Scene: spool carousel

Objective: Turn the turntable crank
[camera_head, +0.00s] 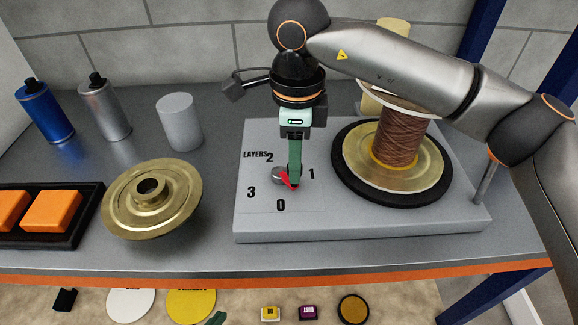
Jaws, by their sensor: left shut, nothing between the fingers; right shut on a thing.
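The turntable (351,184) is a dark disc on the right of a grey base (350,222). A spool (397,139) wound with brown thread stands upright on it. No crank shows clearly; a thin grey post (486,183) rises at the base's right edge, partly behind my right arm. My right gripper (294,180) points down and is shut on the small grey dial (277,175) with a red pointer, among the marks 0 to 3 and LAYERS. Only a green tip of my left gripper (215,318) shows at the bottom edge, below the table.
A brass flanged disc (153,199) lies left of the base. A black tray (85,222) with orange blocks is at the far left. Blue (44,112) and silver (104,108) cans and a grey cylinder (180,122) stand behind. The table's orange front edge (300,278) is clear.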

